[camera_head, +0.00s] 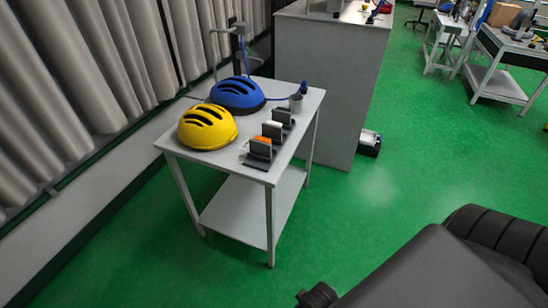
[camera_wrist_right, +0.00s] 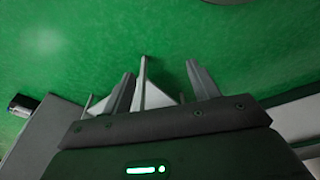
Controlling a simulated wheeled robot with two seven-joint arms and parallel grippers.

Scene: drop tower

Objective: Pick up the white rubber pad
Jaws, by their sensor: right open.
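A small white piece (camera_head: 272,123), which looks like the white rubber pad, sits in a dark holder on the small grey table (camera_head: 200,157) in the head view. An orange piece (camera_head: 263,140) sits in the nearer dark holder (camera_head: 259,152). The white piece is too small to show its exact shape. My right gripper (camera_wrist_right: 160,68) is open in the right wrist view, its two fingers apart with the green floor beyond. A pale pointed shape (camera_wrist_right: 152,94) shows between the fingers, and I cannot tell what it is. My left gripper is not in view.
A yellow helmet (camera_head: 207,127) and a blue helmet (camera_head: 238,94) lie on the table's left side. A tall grey cabinet (camera_head: 333,80) stands behind the table. Open green floor (camera_head: 370,220) lies right of the table.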

